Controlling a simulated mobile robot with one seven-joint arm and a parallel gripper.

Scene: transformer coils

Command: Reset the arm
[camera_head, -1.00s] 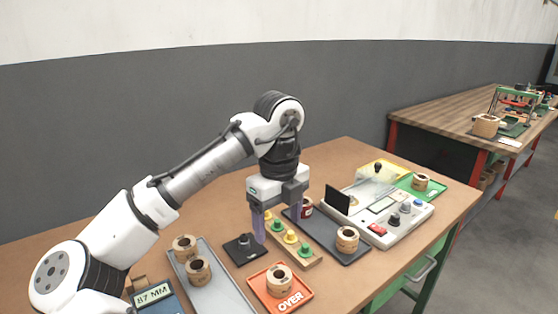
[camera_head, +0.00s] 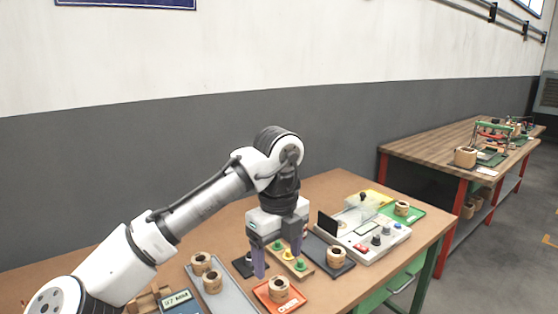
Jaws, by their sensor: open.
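My gripper (camera_head: 277,259) hangs from my raised arm with its fingers pointing down, apart from each other and with nothing between them. It is in front of a wooden strip (camera_head: 303,268) with green and yellow knobs, and near a small black block (camera_head: 243,264). The fingers partly hide both. In this view I cannot tell exactly how high the fingertips are above the table (camera_head: 338,186).
Coils stand on a grey tray (camera_head: 234,291), an orange tray (camera_head: 266,299), a dark tray (camera_head: 319,247) and a green tray (camera_head: 416,213). A white test device (camera_head: 372,246) stands at the right. Another wooden bench (camera_head: 425,147) stands behind right. The table's back is clear.

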